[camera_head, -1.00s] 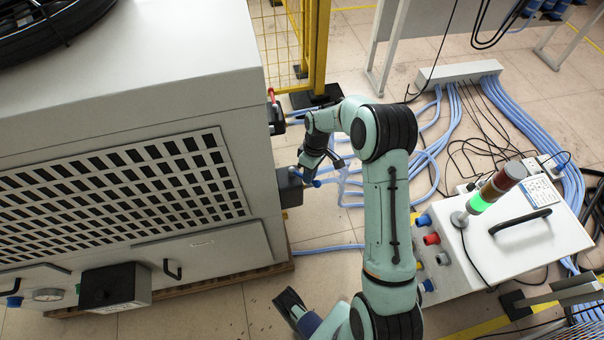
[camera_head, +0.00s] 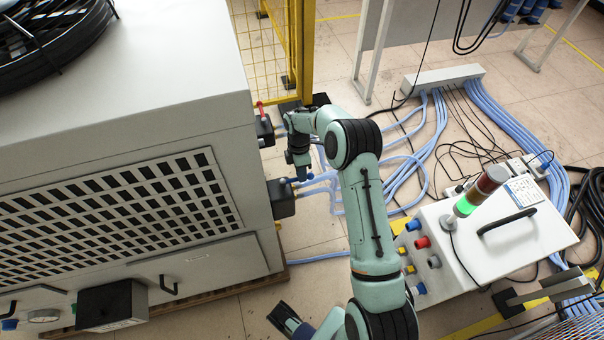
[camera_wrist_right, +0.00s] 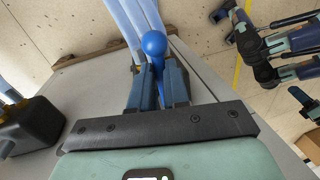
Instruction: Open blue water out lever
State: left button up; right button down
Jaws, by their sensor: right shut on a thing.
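The blue lever (camera_head: 285,181) sits on a black valve box (camera_head: 283,203) on the right side of the big grey machine. My right gripper (camera_head: 300,177) points down at it and hides part of it. In the right wrist view, the lever's round blue knob (camera_wrist_right: 154,44) sticks out past the fingertips. My right gripper (camera_wrist_right: 159,84) is shut on the lever shaft there. A dark, gripper-like end (camera_head: 287,318) at the bottom of the head view seems to be my left gripper; its finger gap is unclear.
A red lever (camera_head: 261,108) stands above another black box (camera_head: 264,131) farther back on the machine. A yellow fence (camera_head: 299,50) stands behind. Pale blue hoses (camera_head: 437,130) cover the floor at right, near a white control box (camera_head: 510,245) with a signal lamp.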

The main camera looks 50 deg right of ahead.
jog(key=shift+w+d+n, duration=0.1)
jog(key=shift+w+n, duration=0.05)
jog(key=shift+n, duration=0.15)
jog(key=c, duration=1.1)
grip_release()
notch_tip(320, 180, up, 13)
jog(key=w+d+p, duration=0.1)
jog(key=w, duration=0.1)
jog(key=shift+d+p, duration=0.25)
jog(key=shift+p, duration=0.1)
